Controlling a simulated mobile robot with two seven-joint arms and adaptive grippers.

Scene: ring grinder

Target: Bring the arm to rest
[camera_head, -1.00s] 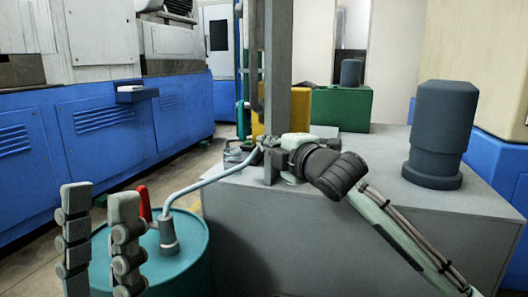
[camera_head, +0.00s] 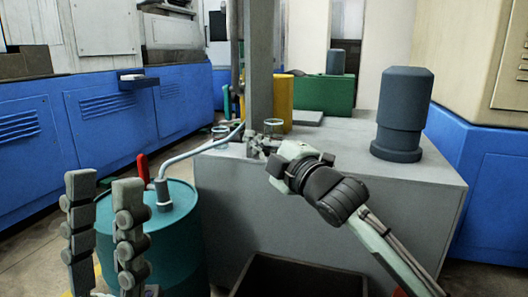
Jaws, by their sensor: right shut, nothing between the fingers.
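My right arm comes in from the lower right, and its pale green and black wrist is in front of the grey block's front edge. My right gripper (camera_head: 256,148) is small and partly hidden by the wrist. It is shut with nothing in it, close to the foot of the grey post (camera_head: 260,75). Whether it touches the post or block, I cannot tell. My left gripper (camera_head: 104,190) stands at the lower left with its two segmented fingers upright and apart. It is open and empty, in front of the teal drum (camera_head: 178,230).
The grey block (camera_head: 330,175) carries a dark blue-grey cylinder (camera_head: 402,112) at right and a small round clear container (camera_head: 273,126) near the post. A dark open bin (camera_head: 300,262) is at the bottom centre. A pale bent pipe (camera_head: 195,152) rises from the drum.

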